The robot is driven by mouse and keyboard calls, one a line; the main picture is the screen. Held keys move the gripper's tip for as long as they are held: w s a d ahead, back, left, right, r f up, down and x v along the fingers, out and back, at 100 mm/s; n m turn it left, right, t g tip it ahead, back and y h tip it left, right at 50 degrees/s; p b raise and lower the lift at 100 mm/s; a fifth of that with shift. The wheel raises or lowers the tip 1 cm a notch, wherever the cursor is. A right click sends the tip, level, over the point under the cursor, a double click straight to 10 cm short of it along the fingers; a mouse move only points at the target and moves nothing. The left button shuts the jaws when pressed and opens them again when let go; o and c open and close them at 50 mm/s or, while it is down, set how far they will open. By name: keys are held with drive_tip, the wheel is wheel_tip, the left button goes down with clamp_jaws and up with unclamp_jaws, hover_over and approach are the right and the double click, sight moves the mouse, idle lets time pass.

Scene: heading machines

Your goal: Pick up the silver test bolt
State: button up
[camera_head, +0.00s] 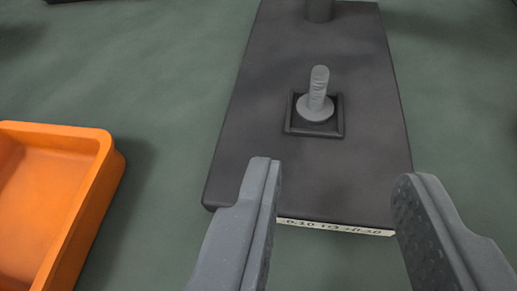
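The silver test bolt (317,95) stands upright, head down, in a small square black holder (337,128) on a dark plate (350,180). Its grey shank points up and its round head rests in the holder. My gripper (332,188) is open, with its two grey fingers wide apart. The fingertips are on the near side of the bolt, over or near the front of the plate. Nothing is between the fingers, and the bolt stands free of them.
An orange tray (110,160) lies at the left and looks empty where it shows. A dark cylindrical post (319,10) stands at the plate's far end, cut by the frame. A printed label (335,227) is on the plate's front edge. Green floor or tabletop (170,60) between tray and plate is clear.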

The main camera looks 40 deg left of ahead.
sight(320, 77)
drive_tip(key=b+x, duration=0.1)
drive_tip(key=x, duration=0.7)
drive_tip(key=shift+w+a, duration=0.1)
drive_tip(key=shift+w, duration=0.1)
drive_tip(key=shift+w+a, duration=0.15)
drive_tip(key=shift+w, duration=0.2)
drive_tip(key=x, duration=0.1)
drive_tip(key=b+x, duration=0.1)
drive_tip(key=x, duration=0.2)
drive_tip(key=shift+w+a+r, duration=0.2)
drive_tip(key=shift+w+a, duration=0.05)
drive_tip(key=shift+w, duration=0.05)
drive_tip(key=shift+r, duration=0.1)
clamp_jaws()
